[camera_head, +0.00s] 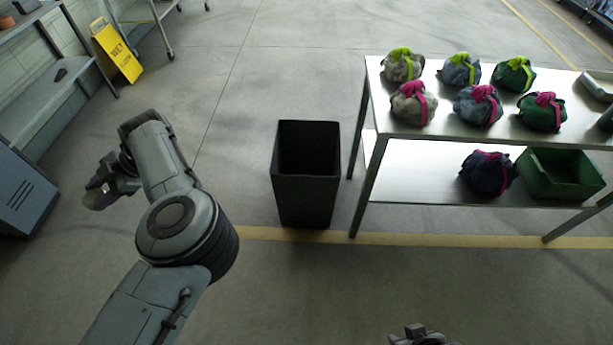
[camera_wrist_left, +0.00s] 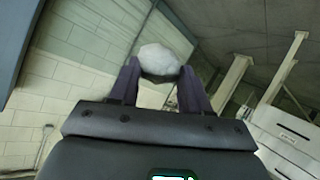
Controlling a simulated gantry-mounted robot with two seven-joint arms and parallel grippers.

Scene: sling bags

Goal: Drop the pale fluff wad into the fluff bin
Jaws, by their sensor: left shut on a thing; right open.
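The pale fluff wad (camera_wrist_left: 158,60) is a whitish rounded lump between the fingertips of my left gripper (camera_wrist_left: 159,78) in the left wrist view. In the head view my left gripper (camera_head: 100,190) is at the left, shut, and I cannot make out the wad there. A tall black open-topped bin (camera_head: 305,195), likely the fluff bin, stands on the floor near the middle. My left gripper is well to the left of it. The bin's inside is too dark to tell what it holds. My right gripper (camera_head: 420,336) is open at the bottom edge, partly cut off.
A metal table (camera_head: 445,128) on the right holds several tied cloth bags (camera_head: 478,105). Its lower shelf (camera_head: 420,180) carries a dark bag (camera_head: 487,174) and a green crate (camera_head: 560,178). A yellow wet-floor sign (camera_head: 118,52) stands at the upper left. The floor between my left gripper and the bin is clear.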

